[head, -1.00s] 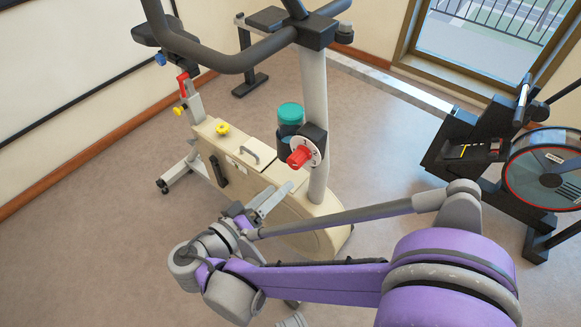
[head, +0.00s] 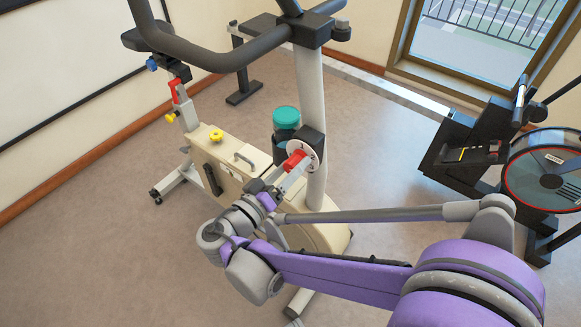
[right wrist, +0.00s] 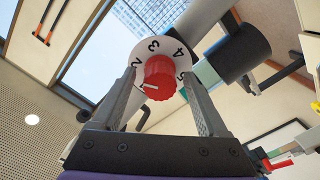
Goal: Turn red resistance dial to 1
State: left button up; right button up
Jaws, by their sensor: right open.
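The red resistance dial (head: 293,159) sits on a round white number plate (head: 309,151) on the exercise bike's upright post. In the right wrist view the red dial (right wrist: 160,78) is centred, and the plate (right wrist: 163,47) shows 2, 3, 4 and 5; I cannot make out the 1. The dial's white mark points left and slightly down, below the 2. My right gripper (head: 287,177) is right at the dial. In the wrist view its fingers (right wrist: 158,76) are apart, one on each side of the knob, with gaps visible. My left gripper is not in view.
The bike's post (head: 309,90) and dark handlebar (head: 215,55) stand close above my right arm. A teal-lidded bottle (head: 286,119) is just behind the dial. A rowing machine (head: 480,150) stands at the right. The floor between (head: 385,150) is clear.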

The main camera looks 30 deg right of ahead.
jog(key=shift+c, duration=0.3)
grip_shut()
jog(key=shift+n, duration=0.4)
jog(key=shift+n+p, duration=0.6)
jog(key=shift+n, duration=0.4)
jog(key=n, duration=0.2)
jog(key=shift+n+p, duration=0.3)
jog(key=shift+p, duration=0.05)
jog(key=n, duration=0.3)
jog(key=shift+p, duration=0.35)
jog(key=shift+n, duration=1.7)
